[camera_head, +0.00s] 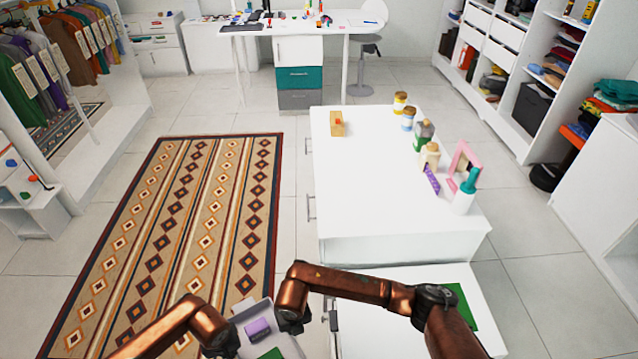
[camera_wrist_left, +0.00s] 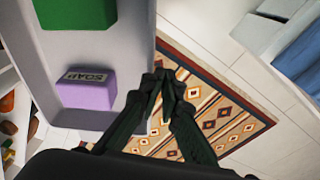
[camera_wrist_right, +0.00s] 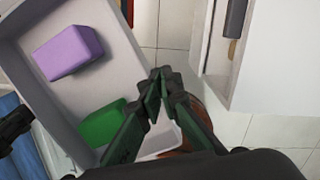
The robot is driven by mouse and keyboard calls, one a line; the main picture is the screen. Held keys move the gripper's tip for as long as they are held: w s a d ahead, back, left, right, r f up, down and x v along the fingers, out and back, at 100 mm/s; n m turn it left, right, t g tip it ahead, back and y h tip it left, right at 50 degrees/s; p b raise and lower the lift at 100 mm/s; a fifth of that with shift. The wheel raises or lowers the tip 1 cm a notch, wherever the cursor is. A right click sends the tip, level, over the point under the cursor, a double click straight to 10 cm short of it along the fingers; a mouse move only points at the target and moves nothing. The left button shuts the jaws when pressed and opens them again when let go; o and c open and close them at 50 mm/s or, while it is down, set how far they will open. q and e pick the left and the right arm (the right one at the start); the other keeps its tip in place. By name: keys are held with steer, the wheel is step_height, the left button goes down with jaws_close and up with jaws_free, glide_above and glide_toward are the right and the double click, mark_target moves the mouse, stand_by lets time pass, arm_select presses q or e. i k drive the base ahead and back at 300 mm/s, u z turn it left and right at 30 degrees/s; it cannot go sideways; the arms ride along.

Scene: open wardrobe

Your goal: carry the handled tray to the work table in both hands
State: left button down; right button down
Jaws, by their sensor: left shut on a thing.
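The grey handled tray (camera_head: 250,303) is at the bottom of the head view, in front of my body. A purple soap block (camera_head: 258,328) and a green block (camera_head: 271,354) lie in it. My left gripper (camera_wrist_left: 160,82) is shut on the tray at one end; the grip itself is mostly hidden behind the fingers. My right gripper (camera_wrist_right: 160,82) has its fingers close together at the opposite edge of the tray and appears shut on it, with the handle hidden. The white work table (camera_head: 340,18) stands at the far back, with small items on it.
A white island (camera_head: 370,200) with bottles, jars and a pink frame stands ahead right. A lower white surface with a green mat (camera_head: 459,305) is right of the tray. A patterned rug (camera_head: 180,230) covers open floor at left. Clothes racks and shelves line the sides.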

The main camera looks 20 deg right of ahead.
mark_target(370, 189)
steer(key=u, duration=0.55)
steer(key=i, duration=4.45)
steer(key=z, duration=4.1)
